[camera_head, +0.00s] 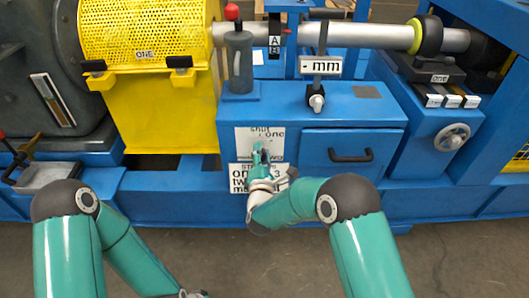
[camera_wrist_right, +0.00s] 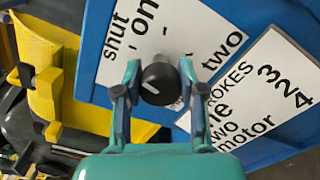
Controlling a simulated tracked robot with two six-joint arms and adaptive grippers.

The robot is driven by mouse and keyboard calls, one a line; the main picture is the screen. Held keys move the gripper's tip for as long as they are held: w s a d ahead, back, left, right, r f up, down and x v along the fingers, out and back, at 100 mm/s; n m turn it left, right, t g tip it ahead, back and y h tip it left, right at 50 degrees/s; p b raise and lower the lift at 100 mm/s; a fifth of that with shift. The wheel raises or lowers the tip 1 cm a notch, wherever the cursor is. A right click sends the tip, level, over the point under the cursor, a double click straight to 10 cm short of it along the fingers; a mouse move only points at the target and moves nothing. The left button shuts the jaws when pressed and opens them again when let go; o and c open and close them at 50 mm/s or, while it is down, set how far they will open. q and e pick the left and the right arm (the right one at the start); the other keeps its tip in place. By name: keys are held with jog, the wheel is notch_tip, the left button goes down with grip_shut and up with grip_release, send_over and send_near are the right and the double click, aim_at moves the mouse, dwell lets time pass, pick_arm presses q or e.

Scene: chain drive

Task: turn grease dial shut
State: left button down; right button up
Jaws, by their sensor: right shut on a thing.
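The grease dial is a round black knob (camera_wrist_right: 160,84) on a white plate (camera_wrist_right: 120,62) lettered "shut", "one" and "two". A short pale mark shows on the knob's face; I cannot tell exactly which label it points to. My right gripper (camera_wrist_right: 160,72) has one finger on each side of the knob and is shut on it. In the head view the right gripper (camera_head: 261,150) is against the plate (camera_head: 272,134) on the blue cabinet front and hides the knob. My left arm ends at the bottom edge of the head view, its gripper out of frame.
A second white plate (camera_head: 238,184) with a strokes table sits just below, partly behind my right wrist. A drawer with a black handle (camera_head: 350,155) is to the right. A red-topped lever (camera_head: 238,60) stands above, and a yellow guard (camera_head: 150,35) is at left.

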jog(key=shift+a+f+n+p, duration=0.1)
jog(key=shift+a+n+p, duration=0.1)
jog(key=shift+n, duration=0.6)
jog(key=shift+a+n+p, duration=0.1)
jog(key=shift+n+p, duration=0.1)
jog(key=shift+n, duration=0.6)
jog(key=o, duration=1.1)
jog(key=shift+f, duration=0.1)
jog(key=shift+o, duration=0.2)
jog(key=shift+d, duration=0.15)
jog(key=s, duration=1.2)
jog(key=shift+d, duration=0.1)
